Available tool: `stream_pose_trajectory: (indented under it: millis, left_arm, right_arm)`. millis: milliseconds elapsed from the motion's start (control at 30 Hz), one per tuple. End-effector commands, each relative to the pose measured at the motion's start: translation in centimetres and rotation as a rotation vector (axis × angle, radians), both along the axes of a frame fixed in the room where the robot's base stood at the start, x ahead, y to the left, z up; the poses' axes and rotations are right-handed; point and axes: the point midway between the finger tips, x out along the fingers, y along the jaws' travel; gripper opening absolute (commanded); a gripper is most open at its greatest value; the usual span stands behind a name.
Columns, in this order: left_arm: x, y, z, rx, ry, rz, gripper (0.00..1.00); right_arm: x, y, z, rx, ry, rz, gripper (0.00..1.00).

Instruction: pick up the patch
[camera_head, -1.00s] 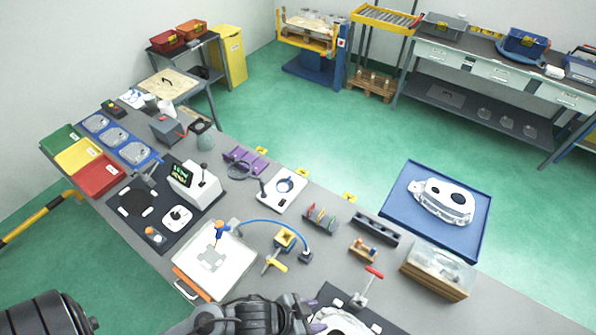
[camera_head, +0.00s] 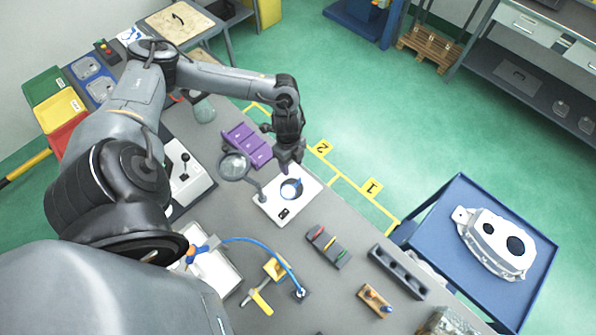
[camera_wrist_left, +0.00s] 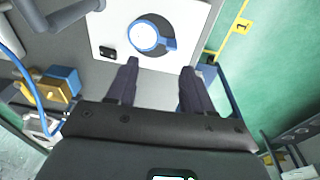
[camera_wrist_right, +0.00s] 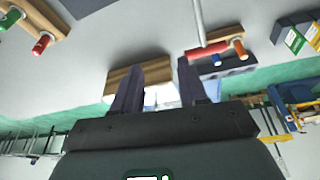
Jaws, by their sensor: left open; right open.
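A round white disc with a blue rim and a blue tab (camera_head: 291,188), which looks like the patch, lies on a white plate (camera_head: 272,207) on the grey bench. It also shows in the left wrist view (camera_wrist_left: 146,37), ahead of the fingertips. My left gripper (camera_head: 287,163) hangs close above the plate's far edge, pointing down. In the left wrist view its two fingers (camera_wrist_left: 158,72) are apart with nothing between them. My right gripper (camera_wrist_right: 160,65) shows only in its own wrist view, open and empty, with a wooden block (camera_wrist_right: 118,75) beyond its fingers.
A magnifier (camera_head: 234,166) stands left of the plate, close to my left gripper. A purple block (camera_head: 247,143) is behind it. A rack of coloured pieces (camera_head: 328,246) and a yellow clamp (camera_head: 275,268) stand nearer. A blue tray (camera_head: 535,290) holds a casting (camera_head: 495,243).

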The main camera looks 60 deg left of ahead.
Motion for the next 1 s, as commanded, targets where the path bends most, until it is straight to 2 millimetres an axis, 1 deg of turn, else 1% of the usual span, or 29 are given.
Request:
stream_pose_trajectory:
  millis: [33,100,200,433,767,1000]
  left_arm:
    - [0.9,0.5,0.3,0.010,-0.022,0.003,0.51]
    - [1.7,0.7,0.5,0.013,-0.040,0.006,0.51]
    - [2.2,0.5,-0.2,0.010,-0.048,0.005,0.51]
    - [2.3,0.1,-3.2,0.009,-0.050,0.005,0.51]
    - [2.4,-0.2,-5.3,0.009,-0.051,0.004,0.51]
    - [2.5,-0.5,-8.3,0.009,-0.052,0.004,0.51]
  right_arm:
    - [-0.1,-0.1,-0.5,-0.003,0.002,0.000,0.43]
    - [-0.2,-0.2,-0.8,-0.007,0.006,0.001,0.43]
    - [-0.3,-0.3,-0.8,-0.009,0.009,0.001,0.43]
    - [-0.2,-0.2,-0.6,-0.004,0.003,0.000,0.43]
    - [-0.1,0.1,-0.4,0.004,0.002,-0.004,0.43]
    - [-0.1,0.1,-0.1,0.007,0.001,-0.005,0.43]
